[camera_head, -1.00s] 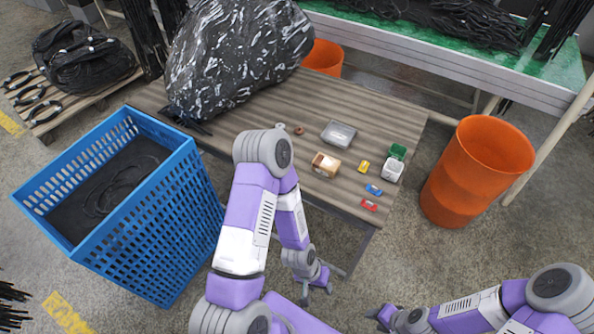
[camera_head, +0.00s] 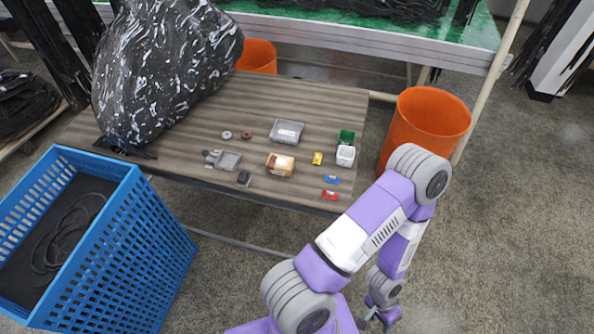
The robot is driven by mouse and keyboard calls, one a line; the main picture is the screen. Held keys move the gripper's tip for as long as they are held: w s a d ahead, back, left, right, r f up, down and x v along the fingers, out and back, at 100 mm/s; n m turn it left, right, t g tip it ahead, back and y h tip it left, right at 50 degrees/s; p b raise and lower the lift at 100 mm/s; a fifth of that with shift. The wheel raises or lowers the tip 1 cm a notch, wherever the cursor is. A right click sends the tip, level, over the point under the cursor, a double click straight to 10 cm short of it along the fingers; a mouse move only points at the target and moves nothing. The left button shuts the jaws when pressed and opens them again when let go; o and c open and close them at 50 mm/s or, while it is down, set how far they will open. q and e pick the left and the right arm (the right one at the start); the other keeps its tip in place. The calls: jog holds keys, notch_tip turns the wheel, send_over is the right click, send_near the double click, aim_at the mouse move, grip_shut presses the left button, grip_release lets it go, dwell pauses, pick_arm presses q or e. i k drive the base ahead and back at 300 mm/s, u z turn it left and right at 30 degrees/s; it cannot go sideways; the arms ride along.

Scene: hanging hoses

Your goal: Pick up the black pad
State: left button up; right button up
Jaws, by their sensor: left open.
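A small black pad (camera_head: 243,178) lies on the brown ribbed table (camera_head: 300,97), near its front edge. It sits just below a small grey tray (camera_head: 228,160) and left of a brown and white box (camera_head: 280,164). My right gripper is not in view.
On the table are a grey container (camera_head: 286,131), a green and white box (camera_head: 346,150) and small coloured pieces. A large black-and-white bag (camera_head: 165,70) fills the table's back left. A blue basket (camera_head: 130,240) stands at left, an orange bin (camera_head: 425,120) at right.

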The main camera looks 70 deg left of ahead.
aim_at(243, 179)
jog(key=z, duration=0.2)
jog(key=k, duration=1.15)
jog(key=u, duration=1.15)
